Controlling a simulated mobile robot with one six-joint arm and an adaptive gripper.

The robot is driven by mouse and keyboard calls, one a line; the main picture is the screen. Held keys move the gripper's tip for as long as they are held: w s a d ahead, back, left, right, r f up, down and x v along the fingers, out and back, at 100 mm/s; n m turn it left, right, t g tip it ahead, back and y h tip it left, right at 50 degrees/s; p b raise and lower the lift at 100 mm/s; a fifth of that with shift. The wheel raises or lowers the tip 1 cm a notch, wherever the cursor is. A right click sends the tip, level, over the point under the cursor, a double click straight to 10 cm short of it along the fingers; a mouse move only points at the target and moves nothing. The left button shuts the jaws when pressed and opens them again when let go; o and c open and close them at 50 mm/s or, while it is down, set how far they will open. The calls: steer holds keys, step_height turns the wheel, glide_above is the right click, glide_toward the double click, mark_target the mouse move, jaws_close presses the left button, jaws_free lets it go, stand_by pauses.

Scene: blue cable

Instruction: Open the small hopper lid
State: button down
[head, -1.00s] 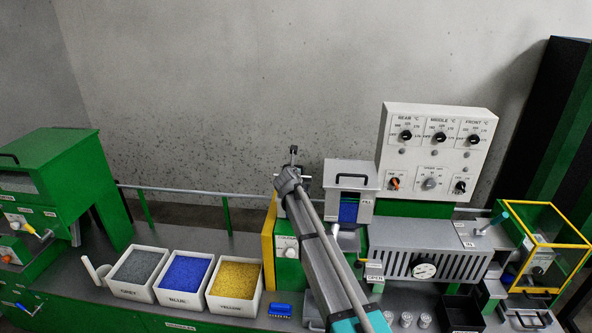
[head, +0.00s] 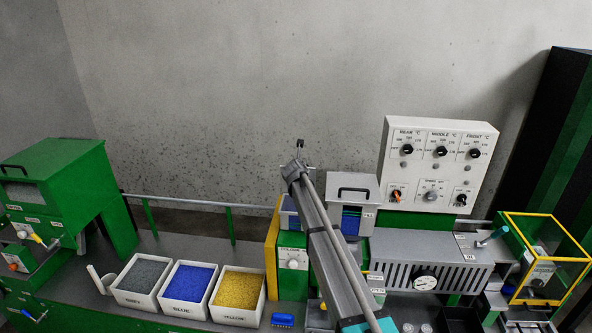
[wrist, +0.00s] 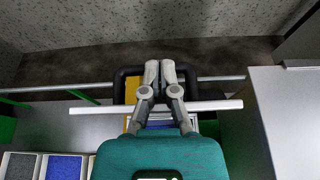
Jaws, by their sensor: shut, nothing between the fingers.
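The small hopper (head: 289,204) stands behind the colour unit, mostly hidden by my arm; blue shows at it. In the wrist view a pale, thin bar, seemingly the small hopper lid (wrist: 90,109) seen edge-on, crosses at my gripper (wrist: 166,64). A black loop handle (wrist: 119,82) shows just beyond it. The lid appears tilted up, but I cannot tell its exact angle or whether the fingers touch it. My gripper is shut and empty, its fingers together in front of the handle. In the head view my gripper (head: 300,145) is high above the hopper.
The larger hopper (head: 365,186) with its handled lid is close on the right. The control panel (head: 438,175) rises beyond it. Grey, blue and yellow pellet bins (head: 186,307) stand at lower left. A rail (head: 180,203) runs behind the bench.

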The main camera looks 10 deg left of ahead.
steer(key=shift+w+a, duration=0.1)
steer(key=shift+w, duration=1.35)
steer(key=shift+f, duration=0.1)
steer(key=shift+w+r, duration=0.15)
steer(key=shift+r, duration=0.05)
step_height(320, 180, up, 10)
steer(key=p, duration=1)
steer(key=shift+s, duration=0.35)
steer(key=shift+a, duration=0.1)
